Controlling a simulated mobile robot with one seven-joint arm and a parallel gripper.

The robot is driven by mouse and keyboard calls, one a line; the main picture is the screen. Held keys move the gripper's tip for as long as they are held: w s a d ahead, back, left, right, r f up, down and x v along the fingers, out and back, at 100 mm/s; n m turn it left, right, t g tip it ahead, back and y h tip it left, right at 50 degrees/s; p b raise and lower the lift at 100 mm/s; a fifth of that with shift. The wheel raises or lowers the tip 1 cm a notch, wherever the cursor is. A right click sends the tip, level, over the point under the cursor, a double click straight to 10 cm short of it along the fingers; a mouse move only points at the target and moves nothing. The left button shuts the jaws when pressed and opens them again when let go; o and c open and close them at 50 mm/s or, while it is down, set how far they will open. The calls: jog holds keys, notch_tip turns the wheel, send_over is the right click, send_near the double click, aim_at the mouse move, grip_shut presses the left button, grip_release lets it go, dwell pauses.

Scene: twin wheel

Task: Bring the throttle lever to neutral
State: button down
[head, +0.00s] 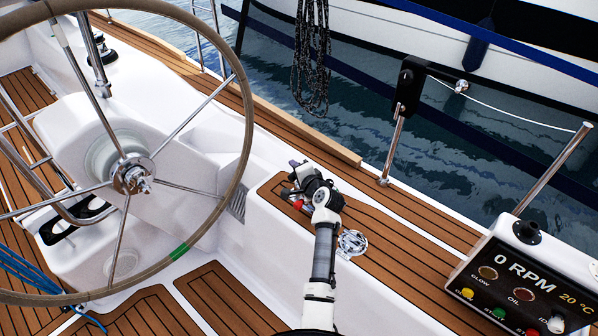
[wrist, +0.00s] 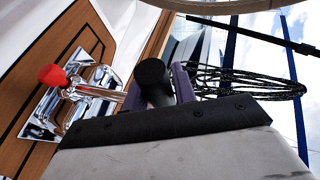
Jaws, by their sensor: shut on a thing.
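The throttle lever has a chrome base (wrist: 42,118), a chrome shaft (wrist: 108,95), a red knob (wrist: 52,76) and a black handle end (wrist: 152,80). In the wrist view my gripper (wrist: 158,88) is shut on the black handle end, with a purple-grey finger on either side. The shaft runs left from the fingers to the base on the teak. In the head view my gripper (head: 298,178) is over the teak-topped side seat, and the red knob (head: 298,204) shows just below it. My gripper and wrist hide most of the lever there.
A large steering wheel (head: 180,250) fills the left. A round chrome fitting (head: 352,243) sits in the teak right of my arm. An engine panel (head: 520,285) reading 0 RPM is at lower right. A coiled rope (head: 311,60) hangs behind. Water and another hull lie beyond the rail.

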jog(key=c, duration=1.1)
grip_release()
jog(key=shift+f, duration=0.35)
jog(key=shift+r, duration=0.1)
jog(key=shift+s, duration=0.1)
jog(key=b+v, duration=0.2)
jog(key=v, duration=1.1)
jog(key=shift+s+d, duration=0.25)
jog(key=shift+s, duration=0.05)
